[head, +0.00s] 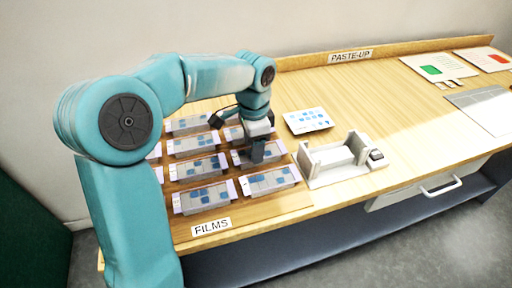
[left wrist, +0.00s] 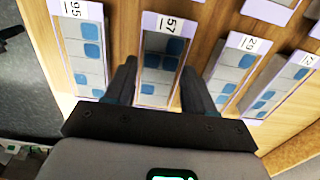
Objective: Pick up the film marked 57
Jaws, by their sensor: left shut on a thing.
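The film marked 57 (left wrist: 158,68) is a pale strip with grey and blue squares in a lilac frame, its number on a white label. My left gripper (left wrist: 158,88) has one finger on each long side of it and is shut on it. In the head view my left gripper (head: 257,155) points down over the right column of films, and film 57 (head: 274,150) shows partly beneath it. The gripper hides the middle of the film there. Whether the film is clear of the board cannot be told. My right gripper is not in view.
Film 95 (left wrist: 82,45) and film 29 (left wrist: 233,68) lie close on either side. Several more films lie near the FILMS label (head: 211,227). A white fixture (head: 340,160) and a blue-patterned card (head: 308,121) are to the right. The PASTE-UP side has open table.

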